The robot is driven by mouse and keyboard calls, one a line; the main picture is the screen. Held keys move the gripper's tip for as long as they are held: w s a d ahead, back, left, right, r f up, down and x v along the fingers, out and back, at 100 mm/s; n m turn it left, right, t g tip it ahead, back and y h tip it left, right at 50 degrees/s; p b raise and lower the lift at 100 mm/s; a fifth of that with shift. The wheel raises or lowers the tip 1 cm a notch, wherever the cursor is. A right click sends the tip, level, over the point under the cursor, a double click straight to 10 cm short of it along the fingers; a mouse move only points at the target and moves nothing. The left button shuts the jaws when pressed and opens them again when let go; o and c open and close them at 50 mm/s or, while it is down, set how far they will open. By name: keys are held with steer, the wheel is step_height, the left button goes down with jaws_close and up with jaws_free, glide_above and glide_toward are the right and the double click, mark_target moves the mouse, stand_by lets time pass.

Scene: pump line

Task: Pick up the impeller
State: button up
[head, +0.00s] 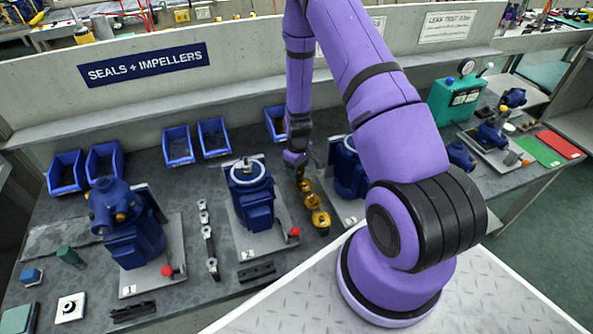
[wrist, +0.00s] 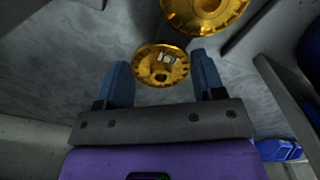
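A golden impeller (wrist: 161,65) with a hub and a small pale tag shows in the wrist view, between the two blue fingers of my gripper (wrist: 159,62). The fingers are open, with a gap on both sides of it. A second, larger-looking golden impeller (wrist: 205,8) lies beyond it, cut by the top edge. In the head view a row of golden impellers, with one at the near end (head: 320,219) and one in the middle (head: 313,201), lies on the grey bench. My gripper (head: 299,170) is at the row's far end, partly hidden by my wrist.
Blue pumps on plates stand either side of the row, one at left (head: 252,195) and one at right (head: 349,170), partly behind my arm. Blue bins (head: 178,146) line the back. A row of metal parts (head: 208,240) lies farther left.

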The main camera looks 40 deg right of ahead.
steer(key=shift+c, duration=1.2)
steer(key=shift+r, duration=0.1)
